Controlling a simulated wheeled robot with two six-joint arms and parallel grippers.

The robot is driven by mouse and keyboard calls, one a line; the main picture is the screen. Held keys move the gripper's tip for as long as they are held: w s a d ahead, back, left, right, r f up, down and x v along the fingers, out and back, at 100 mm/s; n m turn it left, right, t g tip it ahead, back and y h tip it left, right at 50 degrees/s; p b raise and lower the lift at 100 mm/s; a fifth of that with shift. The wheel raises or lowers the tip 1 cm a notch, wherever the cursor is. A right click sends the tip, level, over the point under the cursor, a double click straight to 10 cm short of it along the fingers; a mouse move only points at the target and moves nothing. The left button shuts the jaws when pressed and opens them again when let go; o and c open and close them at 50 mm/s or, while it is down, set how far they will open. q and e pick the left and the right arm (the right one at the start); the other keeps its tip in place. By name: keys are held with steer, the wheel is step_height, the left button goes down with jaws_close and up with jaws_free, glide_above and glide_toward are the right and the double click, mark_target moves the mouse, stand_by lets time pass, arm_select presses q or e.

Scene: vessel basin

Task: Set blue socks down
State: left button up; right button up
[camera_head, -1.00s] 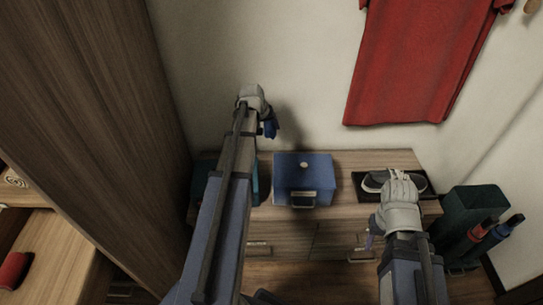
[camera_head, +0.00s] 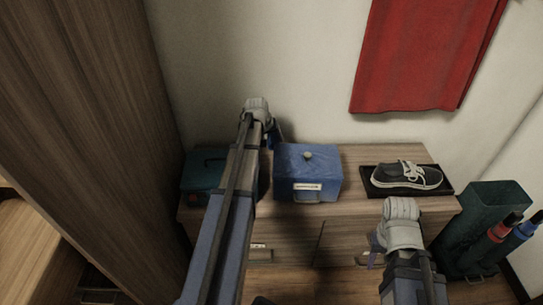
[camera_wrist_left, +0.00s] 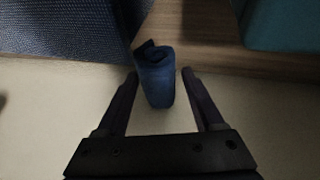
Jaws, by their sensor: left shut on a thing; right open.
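The blue socks (camera_wrist_left: 156,82), a small dark blue roll, sit between the fingers of my left gripper (camera_wrist_left: 159,78) in the left wrist view. The gripper is shut on them. In the head view my left gripper (camera_head: 276,136) is near the back wall, above the rear of the cabinet top, with the socks mostly hidden by my own wrist. My right gripper (camera_head: 374,249) is open and empty in front of the cabinet, mostly hidden by its own wrist.
The wooden cabinet (camera_head: 355,155) carries a blue box (camera_head: 318,170), a teal box (camera_head: 200,172) partly behind my left arm, and a black tray (camera_head: 447,188) with a sneaker (camera_head: 405,176). A dark green bin (camera_head: 490,215) stands right. A red cloth (camera_head: 425,60) hangs above.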

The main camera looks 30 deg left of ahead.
arm_select(q)
steer(key=shift+f, duration=0.45)
step_height(320, 180, down, 4)
steer(key=b, duration=0.4)
steer(key=shift+r, duration=0.15)
steer(key=o, duration=1.3)
